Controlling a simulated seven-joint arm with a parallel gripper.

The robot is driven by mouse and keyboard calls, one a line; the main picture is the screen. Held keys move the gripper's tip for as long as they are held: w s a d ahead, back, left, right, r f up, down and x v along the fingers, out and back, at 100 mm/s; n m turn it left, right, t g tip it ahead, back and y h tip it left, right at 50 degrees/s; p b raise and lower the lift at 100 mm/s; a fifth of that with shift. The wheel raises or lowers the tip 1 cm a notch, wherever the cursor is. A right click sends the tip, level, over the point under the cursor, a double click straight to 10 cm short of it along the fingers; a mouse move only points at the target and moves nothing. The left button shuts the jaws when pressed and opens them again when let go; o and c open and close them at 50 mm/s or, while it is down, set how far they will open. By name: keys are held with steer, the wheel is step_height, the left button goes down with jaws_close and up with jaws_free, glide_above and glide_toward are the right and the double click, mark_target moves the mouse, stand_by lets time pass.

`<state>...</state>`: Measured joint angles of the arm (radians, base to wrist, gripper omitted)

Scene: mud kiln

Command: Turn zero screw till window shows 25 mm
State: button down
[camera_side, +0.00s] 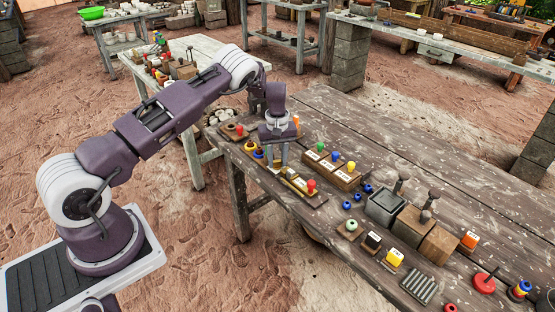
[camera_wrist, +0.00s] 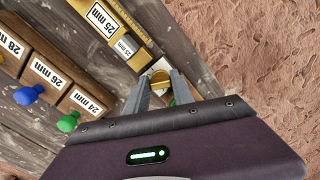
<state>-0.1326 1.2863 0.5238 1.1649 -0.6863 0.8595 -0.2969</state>
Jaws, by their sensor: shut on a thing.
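The brass gauge (camera_wrist: 134,18) lies along a wooden board in the wrist view. A large white label on it (camera_wrist: 103,19) reads 25 mm. A smaller grey window (camera_wrist: 125,46) below that seems to read 25 mm too. The brass zero screw (camera_wrist: 160,79) is at the gauge's near end, between the fingers of my gripper (camera_wrist: 160,73), which is shut on it. In the side view my gripper (camera_side: 277,164) points down over the left end of the gauge (camera_side: 298,184). The screw is hidden there by the fingers.
A red knob (camera_side: 311,184) stands at the gauge's far end. Blue beads, boxes (camera_side: 385,207) and coloured pieces lie farther right. The table's back is mostly clear.

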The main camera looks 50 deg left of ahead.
mark_target(277, 161)
stand_by(0.3)
steer(key=c, duration=1.1)
jaws_free()
step_height(277, 161, up, 7)
steer(key=shift+r, duration=0.1)
